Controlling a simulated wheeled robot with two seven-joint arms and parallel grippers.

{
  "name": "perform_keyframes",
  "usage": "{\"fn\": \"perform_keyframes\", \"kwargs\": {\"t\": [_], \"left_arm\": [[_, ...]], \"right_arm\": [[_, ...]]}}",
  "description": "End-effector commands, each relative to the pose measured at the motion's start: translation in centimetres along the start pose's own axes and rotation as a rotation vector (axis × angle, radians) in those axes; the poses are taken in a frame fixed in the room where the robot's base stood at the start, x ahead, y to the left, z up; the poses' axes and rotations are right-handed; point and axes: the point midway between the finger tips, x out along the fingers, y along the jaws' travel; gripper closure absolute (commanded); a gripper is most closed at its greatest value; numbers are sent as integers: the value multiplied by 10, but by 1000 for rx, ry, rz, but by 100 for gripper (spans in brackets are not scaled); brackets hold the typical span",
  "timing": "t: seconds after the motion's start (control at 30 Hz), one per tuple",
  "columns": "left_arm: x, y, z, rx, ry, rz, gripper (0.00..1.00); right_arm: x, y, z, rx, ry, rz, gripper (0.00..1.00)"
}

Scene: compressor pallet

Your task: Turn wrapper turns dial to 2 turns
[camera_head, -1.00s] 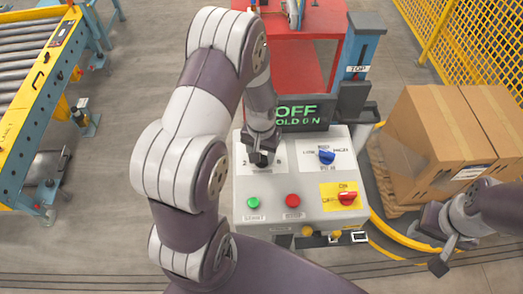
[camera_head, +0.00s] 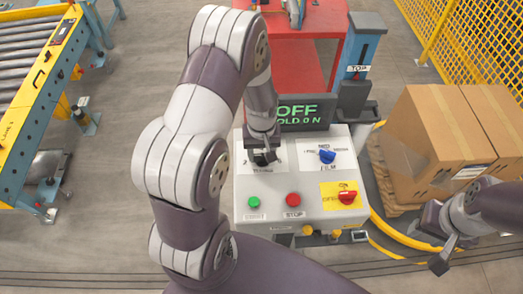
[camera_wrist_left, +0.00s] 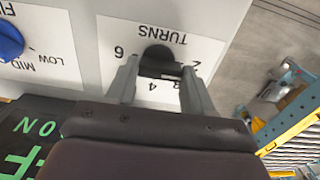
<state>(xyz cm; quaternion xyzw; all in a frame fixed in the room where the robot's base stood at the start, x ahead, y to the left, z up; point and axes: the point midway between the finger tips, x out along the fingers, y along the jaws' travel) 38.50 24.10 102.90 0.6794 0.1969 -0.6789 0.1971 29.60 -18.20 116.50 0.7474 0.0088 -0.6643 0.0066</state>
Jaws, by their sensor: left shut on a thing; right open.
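The black wrapper turns dial (camera_head: 262,159) is on a white TURNS label at the upper left of the grey control panel. In the left wrist view the dial (camera_wrist_left: 158,60) sits between my two fingers, with the numbers 6, 2 and 4 around it. My left gripper (camera_head: 262,148) reaches down from above and is shut on the dial; its fingers also show in the left wrist view (camera_wrist_left: 158,72). Which number the dial points to is not clear. My right gripper (camera_head: 446,244) is open and empty at the right, away from the panel.
The panel (camera_head: 312,207) also has a blue film knob (camera_head: 327,157), a green button (camera_head: 254,201), a red stop button (camera_head: 293,200) and a red switch (camera_head: 347,197). A screen (camera_head: 302,115) reads OFF and HOLD ON. Cardboard boxes (camera_head: 440,140) stand at the right.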

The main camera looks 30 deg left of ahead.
Motion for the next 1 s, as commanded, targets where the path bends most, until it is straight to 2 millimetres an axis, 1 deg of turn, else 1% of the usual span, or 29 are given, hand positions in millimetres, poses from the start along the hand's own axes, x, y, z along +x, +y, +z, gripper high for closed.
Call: {"fn": "perform_keyframes", "kwargs": {"t": [0.23, 0.27, 0.3, 0.33, 0.57, 0.67, 0.77, 1.0], "left_arm": [[2, -1, 2, -3, -7, -2, 78], [2, -1, 2, -3, -7, -2, 42], [2, -1, 2, -3, -7, -2, 28], [1, -1, 2, -2, -6, -2, 22], [1, 0, 1, -1, -3, -1, 22], [-4, 0, 0, -1, 0, 0, 22], [-20, 0, -1, -1, 4, 2, 22], [-84, 0, 0, -1, 4, 2, 22]], "right_arm": [[0, 0, 0, 0, 0, 0, 57], [0, 0, 0, 0, 0, 0, 57], [0, 0, 0, 0, 0, 0, 57], [0, 0, 0, 0, 0, 0, 57], [0, 0, 0, 0, 0, 0, 57], [2, 0, 0, 0, 0, 0, 57], [7, 0, 1, 0, 0, 0, 57], [20, 0, 2, 0, 0, 0, 57]]}}
